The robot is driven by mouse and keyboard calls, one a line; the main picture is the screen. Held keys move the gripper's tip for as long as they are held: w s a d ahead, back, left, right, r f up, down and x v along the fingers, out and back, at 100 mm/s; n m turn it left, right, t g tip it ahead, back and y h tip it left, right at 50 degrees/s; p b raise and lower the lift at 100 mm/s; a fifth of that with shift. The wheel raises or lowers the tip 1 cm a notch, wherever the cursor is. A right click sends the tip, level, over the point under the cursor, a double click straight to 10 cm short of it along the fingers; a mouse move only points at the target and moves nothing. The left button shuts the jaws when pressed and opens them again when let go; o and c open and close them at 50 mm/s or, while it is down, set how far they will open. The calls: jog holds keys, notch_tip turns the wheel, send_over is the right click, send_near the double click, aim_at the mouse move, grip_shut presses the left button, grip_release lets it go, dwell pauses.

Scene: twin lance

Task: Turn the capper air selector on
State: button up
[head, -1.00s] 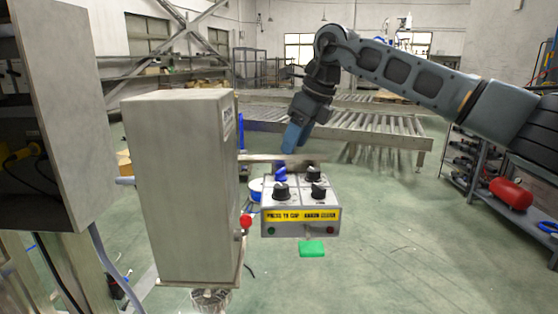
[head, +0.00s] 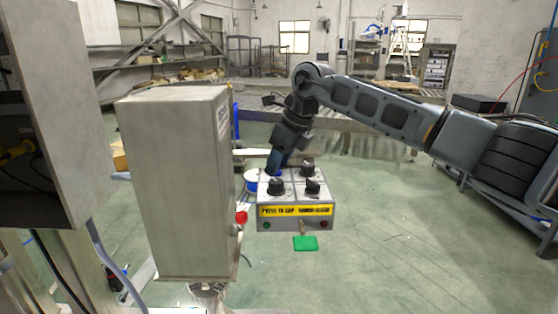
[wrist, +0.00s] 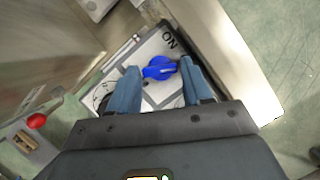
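A grey control box (head: 263,222) with a yellow label strip hangs in the middle of the head view. A blue selector knob (wrist: 160,69) sits on its top face in the wrist view, with an "ON" mark (wrist: 169,41) near it. My gripper (head: 274,164) is over the back left of the box, pointing down. In the wrist view its two blue fingers (wrist: 159,75) are apart, one on each side of the blue knob. I cannot tell whether they touch it. The gripper mostly hides the blue knob in the head view.
Three black knobs, at front left (head: 276,186), back right (head: 307,165) and front right (head: 312,187), share the box top. A tall grey cabinet (head: 175,185) with a red button (head: 241,217) stands close on the left. The floor to the right is open.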

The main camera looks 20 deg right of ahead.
jog(key=c, duration=0.6)
jog(key=shift+c, duration=0.2)
jog(key=n, duration=0.2)
jog(key=n+g+b, duration=0.1)
jog(key=n+y, duration=0.1)
jog(key=n, duration=0.1)
jog(key=shift+w+d+n+g, duration=0.15)
jog(key=shift+w+n+g, duration=0.15)
jog(key=shift+g, duration=0.1)
jog(key=n+g, duration=0.1)
jog(key=n, duration=0.2)
jog(key=n+g, duration=0.1)
jog(key=n, duration=0.2)
jog(key=shift+w, duration=0.2)
jog(key=shift+n, duration=0.3)
jog(key=o, duration=0.8)
